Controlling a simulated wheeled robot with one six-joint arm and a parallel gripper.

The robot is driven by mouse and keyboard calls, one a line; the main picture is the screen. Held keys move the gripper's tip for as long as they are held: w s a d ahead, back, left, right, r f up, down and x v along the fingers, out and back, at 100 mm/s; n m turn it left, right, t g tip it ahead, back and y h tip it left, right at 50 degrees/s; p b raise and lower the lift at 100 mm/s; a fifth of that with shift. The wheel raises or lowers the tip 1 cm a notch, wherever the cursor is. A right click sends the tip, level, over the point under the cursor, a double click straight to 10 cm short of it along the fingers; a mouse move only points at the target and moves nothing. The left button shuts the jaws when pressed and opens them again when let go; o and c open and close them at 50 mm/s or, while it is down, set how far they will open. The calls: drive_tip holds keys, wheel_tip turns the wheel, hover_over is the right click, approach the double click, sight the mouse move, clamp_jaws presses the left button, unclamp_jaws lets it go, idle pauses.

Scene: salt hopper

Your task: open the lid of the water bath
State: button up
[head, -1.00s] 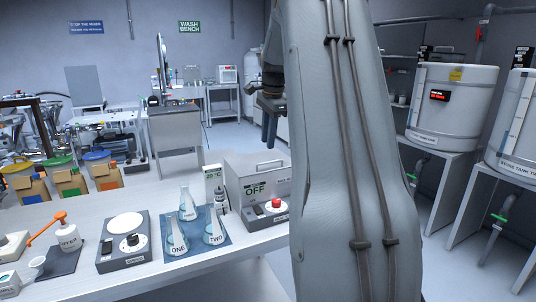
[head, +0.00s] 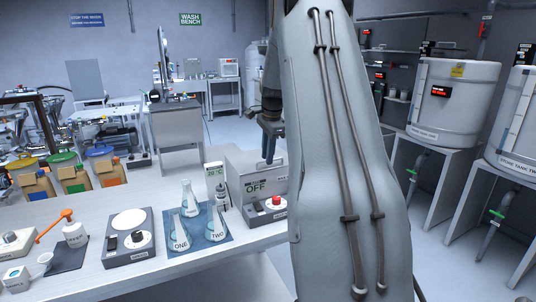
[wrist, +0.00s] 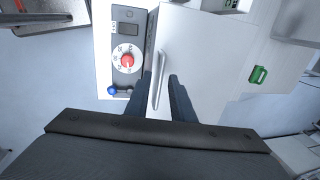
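The water bath (head: 251,188) is a grey-white box at the right end of the bench, with a display reading OFF and a red knob (head: 276,201). Its pale lid (wrist: 195,60) fills the middle of the wrist view and looks closed. A bar handle (wrist: 161,65) stands on the lid near the control panel side. My gripper (wrist: 161,77) is open, its two dark fingers on either side of the handle, with gaps showing. Whether the tips reach handle height is unclear. In the head view my gripper (head: 270,150) points down at the lid; my arm hides its right part.
A blue mat (head: 205,236) with flasks stands left of the bath, beside a small bottle (head: 221,194) and a thermometer display (head: 214,173). White tanks (head: 452,98) stand on the right. The space above the lid looks clear.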

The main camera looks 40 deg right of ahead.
clamp_jaws()
idle(1.2)
